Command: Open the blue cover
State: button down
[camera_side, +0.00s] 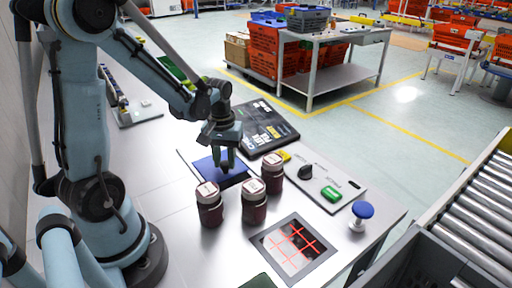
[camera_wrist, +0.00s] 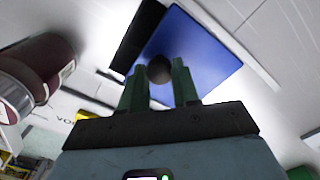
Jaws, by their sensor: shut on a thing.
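The blue cover (camera_side: 208,167) lies flat in the grey table top, below my gripper (camera_side: 227,165). In the wrist view the blue cover (camera_wrist: 207,58) has a dark round knob (camera_wrist: 159,68) near its edge, between the two green fingers of my gripper (camera_wrist: 159,80). My gripper is shut on this knob. A black strip (camera_wrist: 137,36), apparently an opening, shows along one edge of the cover. The side view hides the knob behind the fingers.
Three dark red jars with pale lids stand close in front: left (camera_side: 209,205), middle (camera_side: 254,203) and right (camera_side: 272,174). A panel with a black dial (camera_side: 305,172) and green block (camera_side: 331,194) lies to the right, near a blue-topped button (camera_side: 362,210).

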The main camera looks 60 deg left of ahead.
jog(key=a, duration=0.7)
jog(key=shift+a, duration=0.4)
jog(key=c, duration=0.8)
grip_release()
jog(key=shift+r, duration=0.15)
notch_tip(320, 180, up, 12)
